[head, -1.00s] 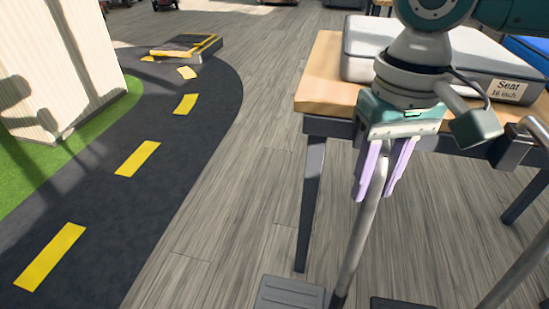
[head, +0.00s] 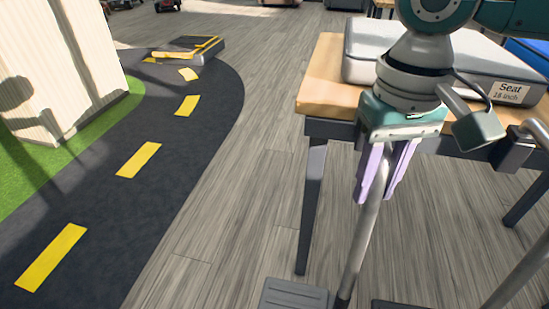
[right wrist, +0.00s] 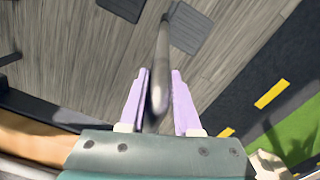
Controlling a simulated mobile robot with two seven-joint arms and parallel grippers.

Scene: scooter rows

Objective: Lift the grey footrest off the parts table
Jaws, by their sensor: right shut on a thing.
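My right gripper (head: 380,198) points down in front of the parts table (head: 325,75), its lilac fingers shut on the upper part of the grey footrest's metal tube (head: 362,245). The tube slants down and ends near a grey foot plate (head: 295,294) at the bottom of the head view. In the right wrist view the tube (right wrist: 162,60) runs between the two fingers (right wrist: 160,100), and a foot plate (right wrist: 187,27) shows beyond it. The footrest's lower end is partly cut off in the head view. My left gripper is not in view.
A grey seat box (head: 470,65) lies on the table. A second metal tube (head: 518,268) stands at the right, with another dark plate (head: 398,304) low in view. A black track with yellow dashes (head: 138,160) runs at left. Bare wood-look floor (head: 240,215) lies between.

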